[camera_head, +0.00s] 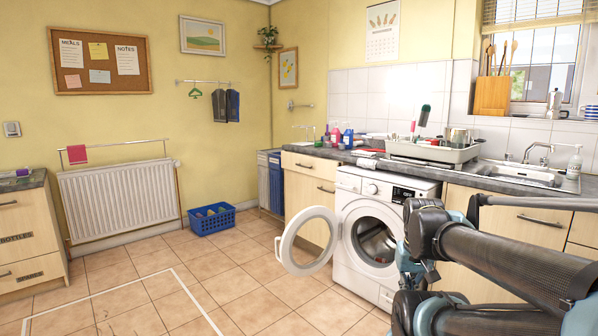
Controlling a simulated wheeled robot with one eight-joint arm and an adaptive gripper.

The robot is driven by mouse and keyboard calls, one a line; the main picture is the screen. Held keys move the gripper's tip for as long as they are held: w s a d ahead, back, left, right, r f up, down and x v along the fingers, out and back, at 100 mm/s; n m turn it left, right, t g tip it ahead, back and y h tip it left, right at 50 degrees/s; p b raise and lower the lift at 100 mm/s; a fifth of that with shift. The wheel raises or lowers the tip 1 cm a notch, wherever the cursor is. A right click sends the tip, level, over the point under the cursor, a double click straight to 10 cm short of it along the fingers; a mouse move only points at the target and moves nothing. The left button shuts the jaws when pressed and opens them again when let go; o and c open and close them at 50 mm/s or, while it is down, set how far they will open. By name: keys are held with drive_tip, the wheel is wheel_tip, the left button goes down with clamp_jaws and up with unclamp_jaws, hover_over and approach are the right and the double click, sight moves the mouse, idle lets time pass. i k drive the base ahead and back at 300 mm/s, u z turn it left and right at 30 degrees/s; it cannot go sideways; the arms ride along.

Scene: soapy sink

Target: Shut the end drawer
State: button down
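A wooden drawer front (310,166) with a bar handle is at the left end of the counter run, under the dark worktop. It looks about level with the cupboard door (309,205) below it; any small gap is too fine to tell. A separate wooden drawer unit (28,240) stands at the left picture edge, with fronts labelled "BOTTLES" and "SPARES" and partly cut off. No front there stands out clearly. My arm fills the lower right, in front of the washing machine and sink cupboard. I cannot make out my gripper's fingers in this view.
The washing machine's (372,189) round door (308,241) hangs open into the room. A blue crate (212,219) stands on the floor by the radiator (119,201). A dish rack (433,150) and sink (520,174) are on the worktop. The tiled floor (190,270) in the middle is clear.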

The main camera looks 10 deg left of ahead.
sight(323, 169)
drive_tip(key=u, duration=0.6)
drive_tip(key=i, duration=2.1)
drive_tip(key=z, duration=0.65)
